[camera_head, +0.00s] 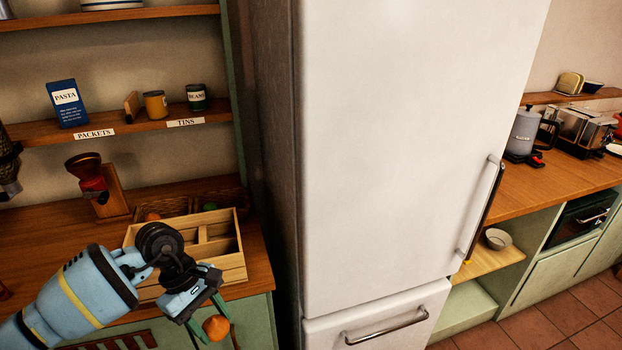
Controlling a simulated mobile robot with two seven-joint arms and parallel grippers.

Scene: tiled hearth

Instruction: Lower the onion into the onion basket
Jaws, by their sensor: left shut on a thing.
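My left gripper (214,318) is at the lower left in the head view, pointing down and shut on the onion (216,329), a small orange-brown ball. The onion hangs in front of the counter's front edge, apart from any basket. Low wicker baskets (222,189) stand at the back of the counter, beyond the gripper; I cannot tell which is the onion basket. An orange item and a green item show there. My arm and the wooden crate partly hide them. My right gripper is not in view.
A divided wooden crate (233,262) stands on the counter beside my left wrist. A red grinder (90,180) stands left of it. Above is a shelf (60,133) with packets and tins. A tall white fridge (400,150) stands to the right.

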